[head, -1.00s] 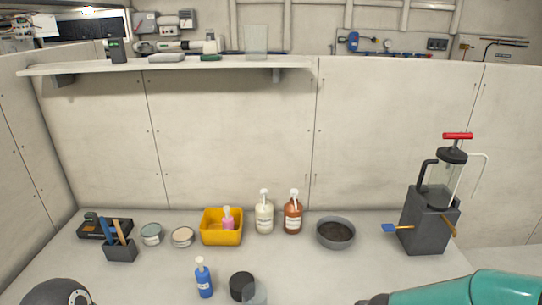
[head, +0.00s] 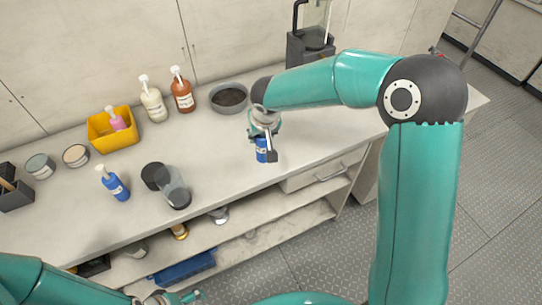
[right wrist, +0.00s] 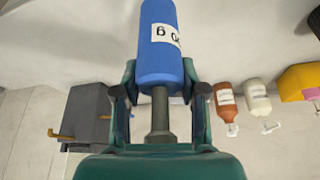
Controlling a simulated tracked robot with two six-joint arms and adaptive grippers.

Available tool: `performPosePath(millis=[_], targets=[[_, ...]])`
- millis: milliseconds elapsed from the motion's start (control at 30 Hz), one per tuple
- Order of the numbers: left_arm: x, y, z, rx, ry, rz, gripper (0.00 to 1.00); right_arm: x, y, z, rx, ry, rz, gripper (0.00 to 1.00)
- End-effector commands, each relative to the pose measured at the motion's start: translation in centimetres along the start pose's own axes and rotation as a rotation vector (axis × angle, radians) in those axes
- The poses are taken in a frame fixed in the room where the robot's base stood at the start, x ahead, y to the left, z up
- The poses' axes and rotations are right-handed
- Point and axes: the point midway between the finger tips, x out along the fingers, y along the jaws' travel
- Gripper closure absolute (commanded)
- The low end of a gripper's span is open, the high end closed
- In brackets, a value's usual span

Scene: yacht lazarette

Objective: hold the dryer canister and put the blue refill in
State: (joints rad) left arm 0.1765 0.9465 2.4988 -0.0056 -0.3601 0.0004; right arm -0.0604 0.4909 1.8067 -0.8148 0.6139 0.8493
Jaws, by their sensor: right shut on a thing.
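The blue refill (head: 262,150) is a blue cylinder with a white label. My right gripper (head: 266,130) is shut on it, above the bench near its front edge. In the right wrist view the refill (right wrist: 160,45) stands out past the fingers, with a grey stem (right wrist: 160,115) between them. The dryer canister (head: 175,187) seems to be the clear cylinder with a dark end, on the bench left of the refill and apart from it. A dark round piece (head: 153,175) is beside it. My left gripper (head: 176,298) is at the bottom edge, partly cut off, away from the canister.
A blue pump bottle (head: 113,184) stands left of the canister. Behind are a yellow bin (head: 112,138), cream (head: 152,100) and brown (head: 182,92) pump bottles and a grey bowl (head: 229,97). A grey pump unit (head: 310,45) stands at the back. Bench front between canister and refill is clear.

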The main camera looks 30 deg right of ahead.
Motion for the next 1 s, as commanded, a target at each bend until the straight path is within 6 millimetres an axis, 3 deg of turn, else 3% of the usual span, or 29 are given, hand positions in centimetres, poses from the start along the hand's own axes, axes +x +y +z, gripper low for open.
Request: performPosePath(millis=[100, 233, 400, 500, 700, 1000], targets=[[0.5, -0.2, 0.0, 0.000, 0.000, 0.000, 0.06, -1.9, -4.8, -2.1, 0.005, 0.007, -0.002, 0.99], [0.9, -0.3, 0.0, 0.000, 0.000, 0.000, 0.06, -4.4, -10.7, -3.0, -0.013, 0.006, -0.009, 0.99], [1.5, -0.6, 0.0, 0.000, 0.000, 0.000, 0.06, -7.5, -18.8, -2.9, -0.065, 0.004, -0.029, 0.99], [1.8, -0.6, 0.0, 0.000, 0.000, 0.000, 0.06, -8.7, -22.5, -2.3, -0.108, 0.002, -0.046, 0.99], [2.0, -0.7, 0.0, 0.000, 0.000, 0.000, 0.06, -9.7, -26.1, -0.1, -0.179, 0.001, -0.074, 0.99], [2.0, -0.7, 0.0, 0.000, 0.000, 0.000, 0.06, -10.0, -26.6, 0.1, -0.189, 0.001, -0.078, 0.99]])
